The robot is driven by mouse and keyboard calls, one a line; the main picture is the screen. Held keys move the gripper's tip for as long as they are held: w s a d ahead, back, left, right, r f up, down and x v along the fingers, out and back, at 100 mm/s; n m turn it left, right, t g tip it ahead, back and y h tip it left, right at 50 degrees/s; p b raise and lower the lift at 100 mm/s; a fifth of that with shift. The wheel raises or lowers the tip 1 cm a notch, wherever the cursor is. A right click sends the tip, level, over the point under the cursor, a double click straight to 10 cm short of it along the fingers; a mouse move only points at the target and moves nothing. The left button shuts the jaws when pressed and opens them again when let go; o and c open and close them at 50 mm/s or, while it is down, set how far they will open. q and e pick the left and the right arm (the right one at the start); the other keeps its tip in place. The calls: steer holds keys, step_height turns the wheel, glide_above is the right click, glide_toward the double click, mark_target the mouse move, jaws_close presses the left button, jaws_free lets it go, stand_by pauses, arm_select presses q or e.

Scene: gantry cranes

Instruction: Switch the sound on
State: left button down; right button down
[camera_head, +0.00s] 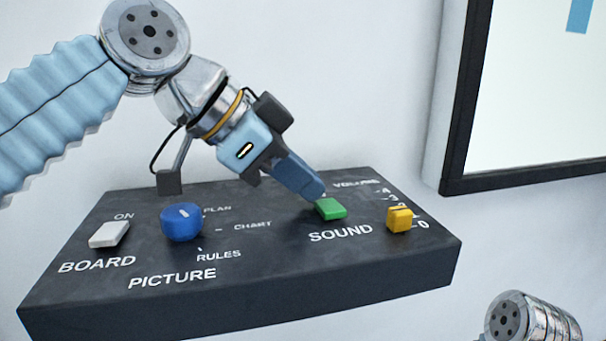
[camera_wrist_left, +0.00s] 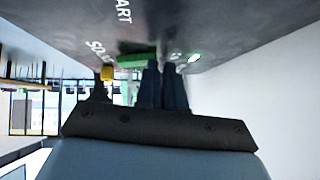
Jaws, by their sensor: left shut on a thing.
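The green SOUND switch (camera_head: 330,208) sits on the dark control panel (camera_head: 300,275), behind the SOUND label. My left gripper (camera_head: 314,192) reaches down to it from the upper left, its fingertips at the switch's back edge. The jaws are closed on the switch, though the exact contact is hard to see. In the left wrist view, the two dark fingers (camera_wrist_left: 163,80) are close together, right beside the green switch (camera_wrist_left: 133,61). A small bright, greenish spot (camera_wrist_left: 194,57) shows on the panel near them. The fingers hide the lettering behind the switch. My right gripper is out of view.
A yellow VOLUME slider (camera_head: 399,219) is right of the green switch. A blue PICTURE knob (camera_head: 181,222) and a white BOARD switch (camera_head: 109,234) are on the left. A dark-framed board (camera_head: 455,130) hangs at right. Space above the panel's right part is free.

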arm_select(q)
steer(key=shift+s+d, duration=0.15)
steer(key=shift+s, duration=0.15)
steer(key=shift+s+d+r, duration=0.2)
steer(key=shift+s+r, duration=0.1)
steer(key=shift+s, duration=0.35)
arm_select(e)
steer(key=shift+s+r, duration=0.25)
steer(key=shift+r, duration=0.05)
